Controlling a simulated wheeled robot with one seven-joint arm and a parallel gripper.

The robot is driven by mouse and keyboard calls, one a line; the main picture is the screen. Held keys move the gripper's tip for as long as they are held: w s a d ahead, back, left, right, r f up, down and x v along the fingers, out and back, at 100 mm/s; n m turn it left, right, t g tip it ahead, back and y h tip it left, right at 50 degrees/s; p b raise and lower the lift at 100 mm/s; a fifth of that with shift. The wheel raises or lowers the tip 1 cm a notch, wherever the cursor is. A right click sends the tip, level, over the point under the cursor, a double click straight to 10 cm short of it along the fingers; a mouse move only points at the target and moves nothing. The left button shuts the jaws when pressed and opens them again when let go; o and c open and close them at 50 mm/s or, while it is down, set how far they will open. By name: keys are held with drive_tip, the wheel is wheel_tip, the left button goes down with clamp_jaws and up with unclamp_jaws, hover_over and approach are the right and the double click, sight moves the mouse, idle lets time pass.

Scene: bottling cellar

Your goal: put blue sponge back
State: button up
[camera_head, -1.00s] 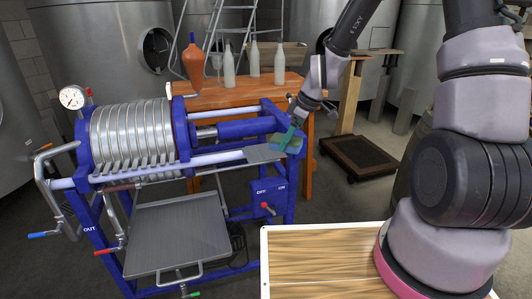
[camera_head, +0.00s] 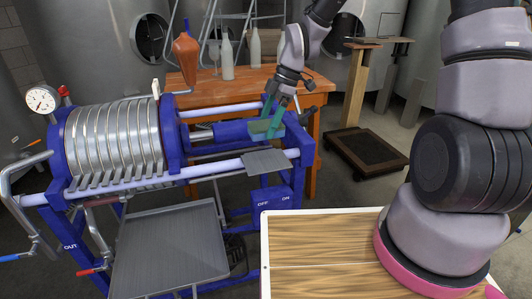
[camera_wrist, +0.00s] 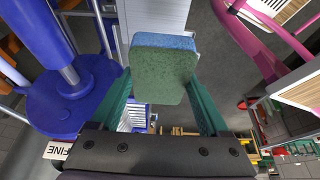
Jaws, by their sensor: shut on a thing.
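A sponge (camera_head: 264,127) with a green face and a blue layer is held between the teal fingers of my gripper (camera_head: 272,122). In the wrist view the sponge (camera_wrist: 163,74) shows its green side toward the camera and its blue edge at the top. My gripper (camera_wrist: 163,95) is shut on it, one finger on each side. In the head view it is over the right end of the blue filter press (camera_head: 203,132), behind a small grey plate (camera_head: 266,163) on the press rail. Whether the sponge touches the press cannot be told.
An orange wooden table (camera_head: 210,88) with a brown flask (camera_head: 186,55) and bottles (camera_head: 227,60) stands behind the press. A dark tray (camera_head: 368,152) lies on the floor at right. My wooden-topped deck (camera_head: 320,242) is in front.

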hover_over(263, 162)
drive_tip(key=d, duration=0.1)
drive_tip(key=f, duration=0.5)
drive_tip(key=shift+w+d+f, duration=0.2)
drive_tip(key=shift+f, duration=2.3)
drive_tip(key=shift+f, duration=0.15)
drive_tip(key=o, duration=1.2)
drive_tip(key=shift+c, duration=0.2)
